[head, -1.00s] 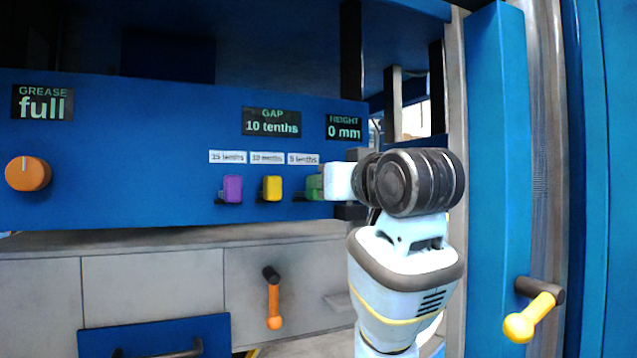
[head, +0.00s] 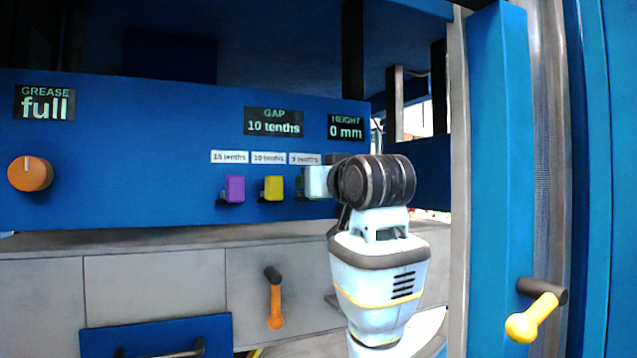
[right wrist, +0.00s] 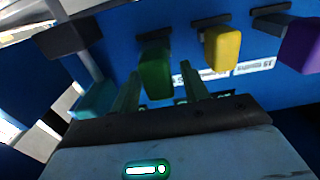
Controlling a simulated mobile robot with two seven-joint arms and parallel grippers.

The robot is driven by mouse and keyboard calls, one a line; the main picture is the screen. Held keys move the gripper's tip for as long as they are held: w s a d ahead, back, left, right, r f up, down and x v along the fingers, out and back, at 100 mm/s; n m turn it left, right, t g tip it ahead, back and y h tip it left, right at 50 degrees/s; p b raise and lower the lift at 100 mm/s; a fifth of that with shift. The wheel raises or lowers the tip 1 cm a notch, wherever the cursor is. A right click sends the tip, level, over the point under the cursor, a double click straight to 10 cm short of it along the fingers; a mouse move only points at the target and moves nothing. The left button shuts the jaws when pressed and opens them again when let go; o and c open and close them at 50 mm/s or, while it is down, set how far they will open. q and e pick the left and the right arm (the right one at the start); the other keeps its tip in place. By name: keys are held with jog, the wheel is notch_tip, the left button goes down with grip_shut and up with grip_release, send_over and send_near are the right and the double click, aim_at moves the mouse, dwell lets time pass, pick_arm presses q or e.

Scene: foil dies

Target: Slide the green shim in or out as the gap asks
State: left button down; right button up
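The green shim (right wrist: 154,70) sticks out of the blue panel on a dark slide. In the head view only a thin green strip (head: 301,183) shows beside my right gripper, which hides the rest. My right gripper (right wrist: 161,84) is open at the panel, one finger on each side of the green shim in the right wrist view. A gap shows between the shim and the finger on the right; contact on the left is unclear. The gap display (head: 273,122) reads 10 tenths. My left gripper is out of view.
A yellow shim (head: 273,188) and a purple shim (head: 234,189) stick out left of the green one, under small labels (head: 267,157). The height display (head: 346,127) reads 0 mm. An orange knob (head: 31,174) sits far left. A blue post (head: 500,170) stands to the right.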

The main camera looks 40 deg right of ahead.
grip_shut()
jog(key=x, duration=0.3)
jog(key=shift+r, duration=0.1)
jog(key=shift+c, duration=1.7)
grip_release()
jog(key=o, duration=0.5)
jog(key=shift+w+d, duration=0.1)
jog(key=shift+w, duration=0.15)
jog(key=shift+c, duration=0.2)
jog(key=shift+s, duration=0.1)
jog(key=v, duration=0.7)
jog(key=shift+s, duration=0.35)
